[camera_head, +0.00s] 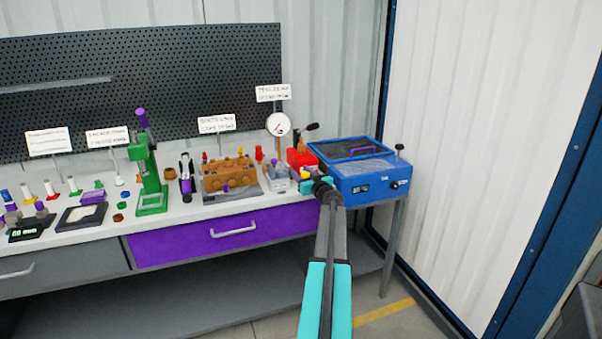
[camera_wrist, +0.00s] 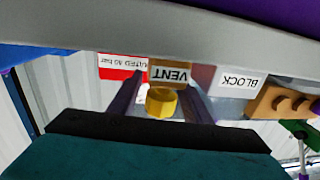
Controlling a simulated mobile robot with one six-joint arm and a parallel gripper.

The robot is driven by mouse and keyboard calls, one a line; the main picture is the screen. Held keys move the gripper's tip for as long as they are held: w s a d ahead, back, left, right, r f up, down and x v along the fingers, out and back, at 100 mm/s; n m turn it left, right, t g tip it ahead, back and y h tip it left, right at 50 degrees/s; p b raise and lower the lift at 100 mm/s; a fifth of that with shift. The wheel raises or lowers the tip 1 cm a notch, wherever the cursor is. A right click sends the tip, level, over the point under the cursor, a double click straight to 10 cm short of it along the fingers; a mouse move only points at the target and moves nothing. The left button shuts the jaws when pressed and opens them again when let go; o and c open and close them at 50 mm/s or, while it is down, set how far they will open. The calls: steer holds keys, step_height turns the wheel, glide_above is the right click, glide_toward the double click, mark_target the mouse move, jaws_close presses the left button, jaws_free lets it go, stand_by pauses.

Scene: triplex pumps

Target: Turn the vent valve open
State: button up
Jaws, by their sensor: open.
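The vent valve shows in the wrist view as a yellow knob (camera_wrist: 161,101) below a tan label reading VENT (camera_wrist: 170,73). My gripper (camera_wrist: 166,100) is open, with one finger on each side of the yellow knob. I cannot tell whether the fingers touch it. In the head view my gripper (camera_head: 312,186) is at the bench's front edge, beside the red unit (camera_head: 300,160) and the blue box. A small yellow part (camera_head: 305,173) shows just above it there. The knob's turned position cannot be told.
The blue box (camera_head: 365,185) stands close to the right of my gripper. A white label reading BLOCK (camera_wrist: 238,81) is beside the vent label. A brown pump block (camera_head: 228,174) and a gauge (camera_head: 278,124) are to the left. A purple drawer (camera_head: 190,240) is below.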

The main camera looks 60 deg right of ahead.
steer(key=c, duration=1)
steer(key=shift+c, duration=0.2)
steer(key=n+y+b, duration=0.1)
steer(key=b, duration=0.4)
steer(key=shift+f+t+y, duration=0.1)
steer(key=shift+t+y, duration=0.2)
steer(key=shift+t, duration=0.1)
steer(key=shift+w+a+n+y+b, duration=0.15)
steer(key=shift+n+y+b, duration=0.15)
steer(key=shift+b, duration=0.95)
steer(key=shift+a, duration=0.1)
steer(key=shift+r, duration=0.2)
steer(key=o, duration=1)
steer(key=shift+o, duration=0.2)
steer(key=shift+f, duration=0.1)
